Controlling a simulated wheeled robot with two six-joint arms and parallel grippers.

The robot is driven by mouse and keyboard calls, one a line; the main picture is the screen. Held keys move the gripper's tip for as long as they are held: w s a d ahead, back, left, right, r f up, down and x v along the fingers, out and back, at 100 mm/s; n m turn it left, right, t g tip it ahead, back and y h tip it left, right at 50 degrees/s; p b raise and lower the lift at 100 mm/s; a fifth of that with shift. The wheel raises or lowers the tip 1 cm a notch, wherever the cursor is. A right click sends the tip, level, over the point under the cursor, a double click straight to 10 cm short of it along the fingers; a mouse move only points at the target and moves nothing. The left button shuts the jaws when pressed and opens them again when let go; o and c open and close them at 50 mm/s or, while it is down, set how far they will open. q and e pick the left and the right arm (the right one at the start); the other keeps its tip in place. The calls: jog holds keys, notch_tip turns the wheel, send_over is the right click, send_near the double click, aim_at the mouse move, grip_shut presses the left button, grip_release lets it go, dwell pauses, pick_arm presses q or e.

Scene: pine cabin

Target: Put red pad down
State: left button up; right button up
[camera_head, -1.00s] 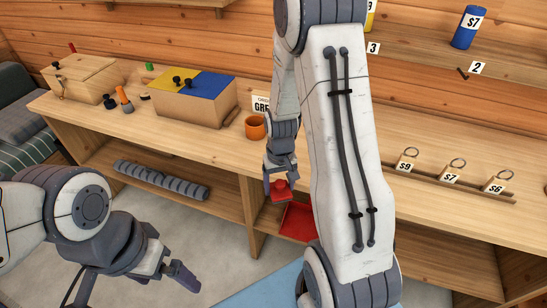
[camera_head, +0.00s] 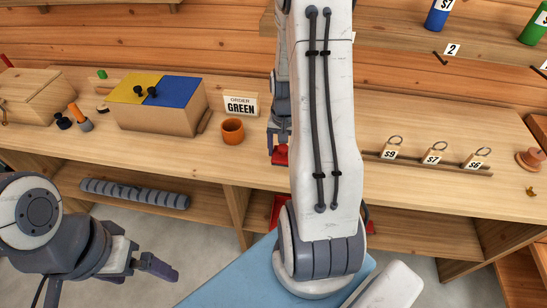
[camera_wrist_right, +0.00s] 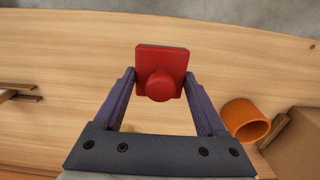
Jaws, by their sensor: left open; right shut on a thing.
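The red pad (camera_head: 281,156), a square plate with a round knob, is in my right gripper (camera_head: 280,138). In the right wrist view the red pad (camera_wrist_right: 160,63) sits between the two fingertips of my right gripper (camera_wrist_right: 160,88), which is shut on it. The wooden counter (camera_wrist_right: 65,65) lies beneath it; I cannot tell whether the pad touches it. In the head view my right arm hides part of the pad's surroundings. My left gripper (camera_head: 110,282) is open and empty, low in front of the counter at the left.
An orange cup (camera_head: 232,131) stands left of the right gripper, with an "ORDER GREEN" sign (camera_head: 240,105) behind it. A box with yellow and blue lids (camera_head: 160,115) is further left. Price tags (camera_head: 433,157) stand on a rail at right. A red thing (camera_head: 275,208) shows below the counter.

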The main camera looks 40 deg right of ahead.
aim_at(274, 152)
jog(key=shift+w+a+f, duration=0.4)
jog(key=shift+w+f, duration=0.05)
jog(key=shift+w, duration=0.1)
jog(key=shift+w+a+f, duration=0.35)
jog(key=shift+w+f, duration=0.05)
jog(key=shift+w, duration=0.15)
jog(key=shift+f+p, duration=0.5)
jog(key=shift+f, duration=1.4)
jog(key=shift+f, duration=0.15)
jog(key=o, duration=1.4)
jog(key=shift+o, duration=0.2)
notch_tip(274, 152, up, 12)
jog(key=shift+r+b, duration=0.2)
jog(key=shift+b, duration=0.5)
jog(key=shift+f, duration=0.1)
